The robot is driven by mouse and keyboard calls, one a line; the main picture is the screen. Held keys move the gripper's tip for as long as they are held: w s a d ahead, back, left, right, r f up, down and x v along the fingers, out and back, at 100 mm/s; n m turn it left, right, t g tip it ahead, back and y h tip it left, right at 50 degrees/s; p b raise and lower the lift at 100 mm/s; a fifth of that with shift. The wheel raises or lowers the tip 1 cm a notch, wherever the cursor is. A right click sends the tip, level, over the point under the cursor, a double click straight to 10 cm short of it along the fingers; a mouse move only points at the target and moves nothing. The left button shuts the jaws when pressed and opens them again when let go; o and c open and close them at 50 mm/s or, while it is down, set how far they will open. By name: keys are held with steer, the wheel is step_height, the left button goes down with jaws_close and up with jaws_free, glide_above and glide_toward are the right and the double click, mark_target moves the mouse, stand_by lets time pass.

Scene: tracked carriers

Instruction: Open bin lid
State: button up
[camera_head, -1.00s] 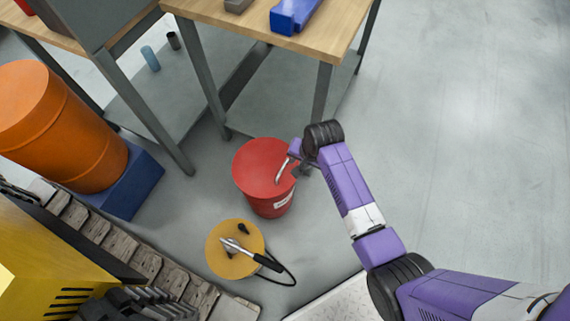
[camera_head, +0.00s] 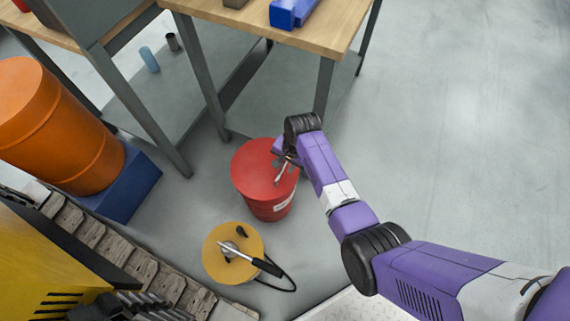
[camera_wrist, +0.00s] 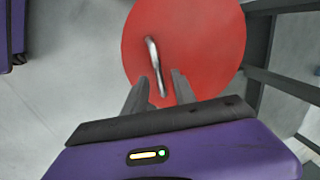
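The red bin (camera_head: 268,206) stands upright on the floor with its flat red lid (camera_head: 250,165) closed on top. The lid also fills the upper middle of the wrist view (camera_wrist: 205,40). A curved metal handle (camera_wrist: 152,58) stands on the lid; it shows in the head view too (camera_head: 281,174). My gripper (camera_head: 284,163) is over the lid at the handle. In the wrist view its two dark fingers (camera_wrist: 157,80) are apart, with the handle's near end between them. I cannot tell whether either finger touches the handle.
A yellow can (camera_head: 228,265) with a hose and nozzle stands in front of the bin. A wooden-topped workbench (camera_head: 230,25) with grey legs is behind. An orange drum (camera_head: 62,130) on a blue base is at left. The floor at right (camera_head: 455,150) is clear.

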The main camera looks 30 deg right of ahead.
steer(key=shift+c, duration=0.3)
jaws_close()
stand_by(1.2)
